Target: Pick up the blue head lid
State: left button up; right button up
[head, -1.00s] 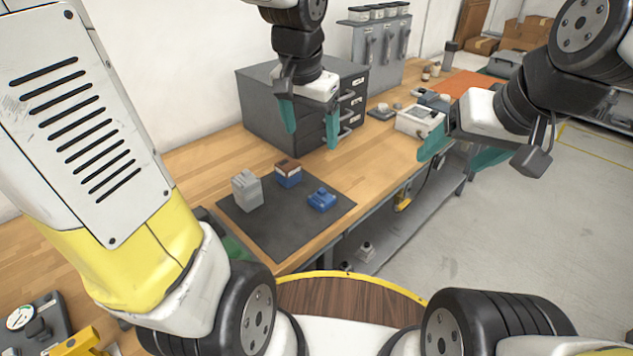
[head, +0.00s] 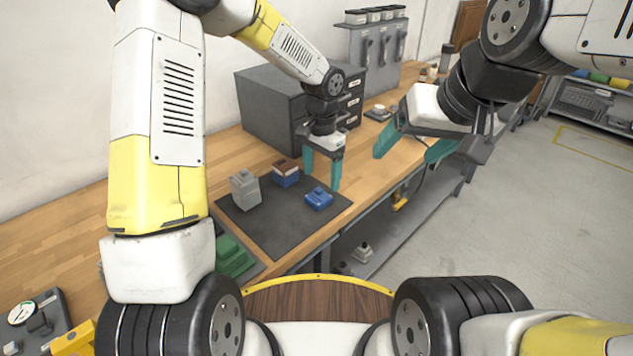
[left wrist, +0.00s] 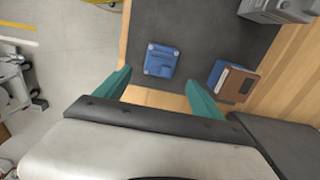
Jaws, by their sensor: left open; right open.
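The blue head lid (head: 319,199) lies on the dark mat (head: 275,232) near its right corner. It also shows in the left wrist view (left wrist: 161,60), beyond the fingertips and roughly between them. My left gripper (head: 323,180) is open and empty, fingers pointing down, just behind and above the blue lid; its teal fingers also show in the left wrist view (left wrist: 158,78). My right gripper (head: 408,150) is open and empty, farther right near the bench's front edge, away from the lid.
A blue and brown block (head: 286,174) and a grey block (head: 245,190) stand on the mat close to the lid. A grey drawer cabinet (head: 270,115) stands behind my left gripper. A green part (head: 233,256) lies left of the mat. The mat's front is clear.

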aim_at(321, 195)
pick_arm(q)
notch_tip(321, 195, down, 6)
jog(key=shift+s+a+r, duration=0.1)
jog(key=shift+s, duration=0.05)
jog(key=c, duration=1.6)
jog(key=shift+r, duration=0.1)
